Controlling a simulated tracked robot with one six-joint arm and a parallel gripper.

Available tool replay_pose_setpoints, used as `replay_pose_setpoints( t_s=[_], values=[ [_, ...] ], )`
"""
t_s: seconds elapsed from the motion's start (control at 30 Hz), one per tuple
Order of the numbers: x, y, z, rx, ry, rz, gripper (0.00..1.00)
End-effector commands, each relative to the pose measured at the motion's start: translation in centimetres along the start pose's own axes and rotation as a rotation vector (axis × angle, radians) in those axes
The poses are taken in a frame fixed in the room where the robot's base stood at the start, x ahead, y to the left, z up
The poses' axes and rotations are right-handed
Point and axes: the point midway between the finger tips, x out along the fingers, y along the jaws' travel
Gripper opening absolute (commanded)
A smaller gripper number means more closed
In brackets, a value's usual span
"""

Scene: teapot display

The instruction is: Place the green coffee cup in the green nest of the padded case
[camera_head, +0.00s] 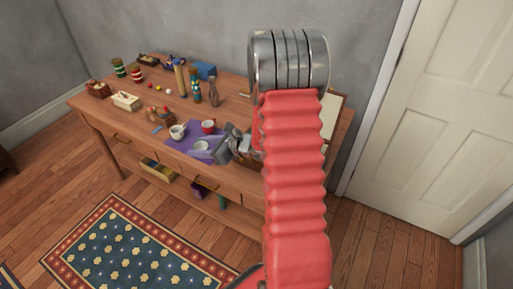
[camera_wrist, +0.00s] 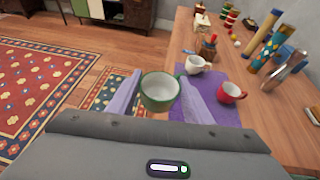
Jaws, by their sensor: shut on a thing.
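The green coffee cup (camera_wrist: 160,93), green outside and white inside, is between the two fingers of my gripper (camera_wrist: 160,100) in the wrist view. The gripper is shut on it, and the cup's open top faces the camera. In the head view my gripper (camera_head: 222,146) is over the front edge of the purple mat, with the held cup (camera_head: 201,146) at its left. I cannot make out the padded case or its green nest in either view. My arm covers the right part of the table in the head view.
The purple mat (camera_wrist: 205,112) bears a white cup (camera_wrist: 195,64) and a red cup (camera_wrist: 231,93). Behind them on the wooden table (camera_head: 103,104) stand a tool holder (camera_head: 160,117), several tall bottles and a blue box (camera_head: 204,71). A front drawer (camera_head: 158,168) is open.

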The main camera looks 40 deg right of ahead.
Motion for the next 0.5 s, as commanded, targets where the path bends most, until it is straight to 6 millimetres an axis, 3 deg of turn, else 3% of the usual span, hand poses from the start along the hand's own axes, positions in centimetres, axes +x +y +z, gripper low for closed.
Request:
replay_pose_setpoints(
  t_s=[0.03,0.3,0.5],
  values=[
    [-1.1,-2.3,0.1,0.002,-0.002,-0.014,0.23],
    [-7.4,-11.6,-0.4,0.020,-0.001,-0.053,0.23],
    [-12.2,-16.7,-1.4,0.036,0.000,-0.083,0.23]
  ],
)
